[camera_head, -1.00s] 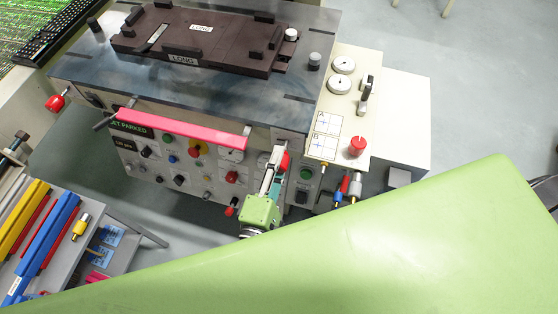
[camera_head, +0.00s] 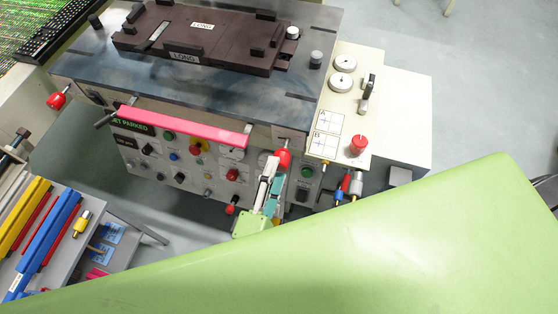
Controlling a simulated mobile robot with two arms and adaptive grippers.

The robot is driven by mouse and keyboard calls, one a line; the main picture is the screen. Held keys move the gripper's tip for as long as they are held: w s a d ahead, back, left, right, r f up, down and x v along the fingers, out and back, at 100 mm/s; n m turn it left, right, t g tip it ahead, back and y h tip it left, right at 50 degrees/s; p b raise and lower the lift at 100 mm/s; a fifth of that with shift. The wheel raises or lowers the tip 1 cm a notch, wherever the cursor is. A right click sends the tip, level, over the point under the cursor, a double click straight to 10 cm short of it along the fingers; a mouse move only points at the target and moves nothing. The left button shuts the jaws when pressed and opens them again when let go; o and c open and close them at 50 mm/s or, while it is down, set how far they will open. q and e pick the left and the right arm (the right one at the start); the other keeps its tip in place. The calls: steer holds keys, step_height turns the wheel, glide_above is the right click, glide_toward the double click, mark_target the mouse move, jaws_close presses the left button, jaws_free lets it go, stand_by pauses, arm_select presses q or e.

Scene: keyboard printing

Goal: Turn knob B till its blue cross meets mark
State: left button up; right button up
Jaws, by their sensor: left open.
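A white card marked A (camera_head: 329,120) and one marked B (camera_head: 324,146), each with a blue cross, lie on the cream side panel. A red knob (camera_head: 358,145) stands just right of the B card. Another red knob (camera_head: 283,158) sits at the machine's front right corner. No letter shows on either knob, so I cannot tell which is knob B. My left gripper (camera_head: 275,170) is open, its fingertips close below the corner knob; contact is unclear. My right gripper is not in view.
Two grey dials (camera_head: 343,73) and a black lever (camera_head: 367,93) are on the side panel. A pink bar (camera_head: 185,127) crosses the front above a panel of buttons. A dark fixture (camera_head: 205,38) lies on the machine's top. My green arm fills the lower right.

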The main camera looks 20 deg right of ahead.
arm_select(q)
steer(key=v, duration=0.8)
steer(key=shift+w, duration=0.1)
steer(key=a+f+m+g+y, duration=0.2)
steer(key=a+f+m, duration=0.15)
steer(key=f, duration=0.65)
steer(key=a+f+m+g+y, duration=0.1)
steer(key=a+f+m+g, duration=0.3)
steer(key=f, duration=0.7)
steer(key=a+f+m+y, duration=0.25)
steer(key=a+f, duration=0.25)
steer(key=f, duration=0.5)
steer(key=s+a+f+m+g+y, duration=0.2)
steer(key=s+a+f, duration=0.5)
steer(key=s, duration=0.4)
steer(key=s+a+f+m+g+y, duration=0.2)
steer(key=s+a+f+m+g, duration=0.2)
steer(key=s+a+f+g, duration=0.2)
steer(key=s+a+f, duration=0.2)
steer(key=s+f, duration=0.2)
steer(key=shift+s+a+f, duration=0.35)
steer(key=shift+y, duration=0.25)
